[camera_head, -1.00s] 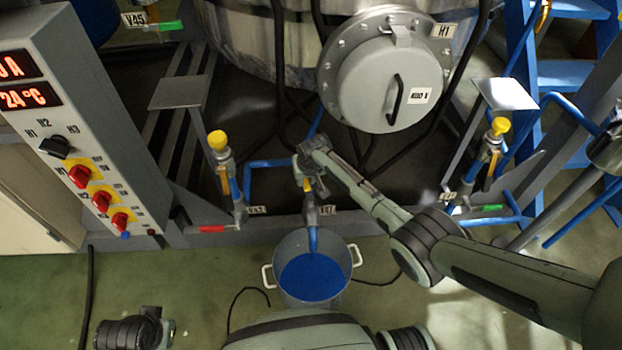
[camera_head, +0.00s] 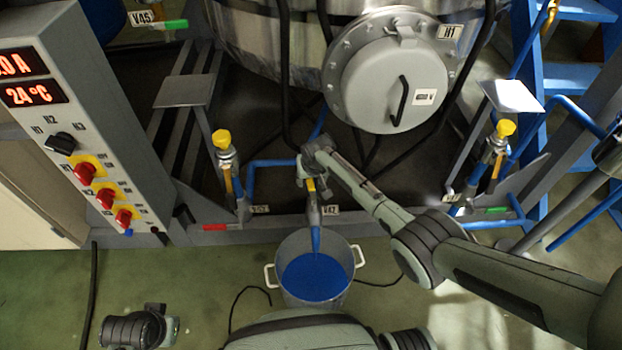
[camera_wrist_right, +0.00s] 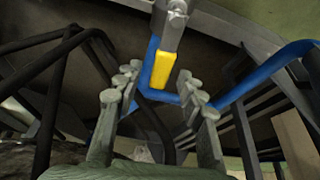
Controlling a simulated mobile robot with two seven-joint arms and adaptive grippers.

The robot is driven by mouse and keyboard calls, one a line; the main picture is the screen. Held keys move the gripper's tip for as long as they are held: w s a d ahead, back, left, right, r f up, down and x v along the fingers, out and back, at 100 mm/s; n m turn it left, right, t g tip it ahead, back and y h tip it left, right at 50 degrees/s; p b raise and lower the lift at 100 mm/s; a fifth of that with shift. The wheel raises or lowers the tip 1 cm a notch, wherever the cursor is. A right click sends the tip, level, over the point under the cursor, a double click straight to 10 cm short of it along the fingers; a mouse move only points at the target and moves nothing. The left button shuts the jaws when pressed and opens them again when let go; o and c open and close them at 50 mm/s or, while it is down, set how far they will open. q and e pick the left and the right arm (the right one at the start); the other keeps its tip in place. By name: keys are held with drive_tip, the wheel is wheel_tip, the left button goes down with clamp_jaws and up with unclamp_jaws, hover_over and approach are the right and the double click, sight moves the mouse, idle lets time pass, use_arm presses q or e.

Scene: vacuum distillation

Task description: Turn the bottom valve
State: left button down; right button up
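The bottom valve is a grey fitting (camera_head: 314,208) with a yellow handle (camera_head: 310,185), on a pipe above the blue-filled pot. Its yellow handle (camera_wrist_right: 163,70) also shows in the right wrist view, hanging down from the grey valve body (camera_wrist_right: 171,22). My right gripper (camera_head: 306,174) is at the valve, partly hidden by its own wrist in the head view. In the right wrist view my right gripper (camera_wrist_right: 158,88) is open, one finger on each side of the handle, with gaps between and no contact visible.
The pot (camera_head: 342,291) with blue liquid stands below the valve. Yellow-topped valves stand left (camera_head: 222,140) and right (camera_head: 504,129). A blue pipe (camera_wrist_right: 280,62) passes close behind the handle. The round grey hatch (camera_head: 378,92) is above. A control panel (camera_head: 92,120) is at left.

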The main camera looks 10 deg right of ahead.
sight(314, 197)
drive_tip(key=v, duration=1.2)
drive_tip(key=shift+d, duration=0.1)
